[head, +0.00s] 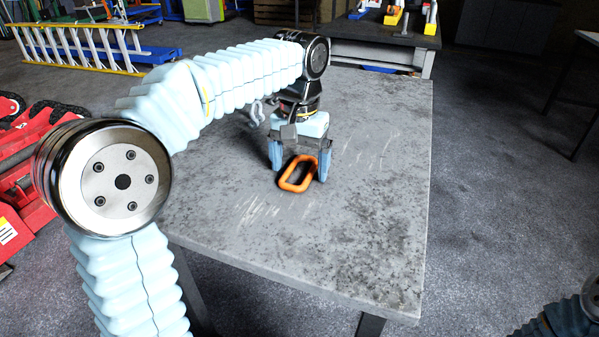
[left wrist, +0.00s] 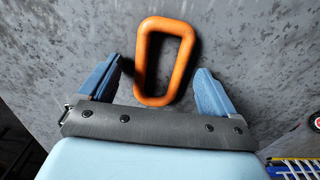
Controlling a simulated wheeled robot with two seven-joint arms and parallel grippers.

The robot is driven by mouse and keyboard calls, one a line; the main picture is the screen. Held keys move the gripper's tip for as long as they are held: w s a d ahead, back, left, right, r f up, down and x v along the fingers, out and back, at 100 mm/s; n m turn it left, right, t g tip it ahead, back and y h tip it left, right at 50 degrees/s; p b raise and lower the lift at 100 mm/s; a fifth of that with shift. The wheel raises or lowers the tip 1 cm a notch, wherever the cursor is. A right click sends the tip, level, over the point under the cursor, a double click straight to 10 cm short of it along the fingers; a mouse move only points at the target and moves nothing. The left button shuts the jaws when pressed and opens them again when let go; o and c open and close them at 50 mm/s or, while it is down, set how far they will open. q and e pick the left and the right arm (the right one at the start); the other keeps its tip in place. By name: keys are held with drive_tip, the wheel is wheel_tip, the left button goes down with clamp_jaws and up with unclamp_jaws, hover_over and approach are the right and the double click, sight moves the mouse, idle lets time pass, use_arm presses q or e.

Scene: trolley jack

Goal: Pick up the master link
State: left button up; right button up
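The master link (head: 292,188) is an orange oblong ring on the grey worktable. It also shows in the left wrist view (left wrist: 141,62), its lower end between the fingers. My left gripper (head: 299,172) points down over it, open, with one blue finger on each side. In the left wrist view there is a gap between the ring and each finger, wider on the right. Whether the ring lies quite flat is hard to tell. My right gripper is not in view; only part of my right arm shows at the lower right.
The worktable (head: 380,215) is mostly bare and scratched. A small grey metal piece (head: 257,112) lies behind my left forearm. A second bench (head: 385,42) with yellow and blue items stands behind. Red jacks (head: 22,180) and a ladder (head: 85,47) are at the left.

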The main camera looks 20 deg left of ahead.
use_arm(q)
drive_tip(key=c, duration=1.2)
drive_tip(key=shift+r, duration=0.55)
drive_tip(key=s+a+r, duration=0.2)
drive_tip(key=a+r, duration=0.2)
drive_tip(key=s+a+r, duration=0.2)
drive_tip(key=a+r, duration=0.2)
drive_tip(key=s+a+r, duration=0.3)
drive_tip(key=a+r, duration=0.1)
drive_tip(key=shift+a, duration=0.1)
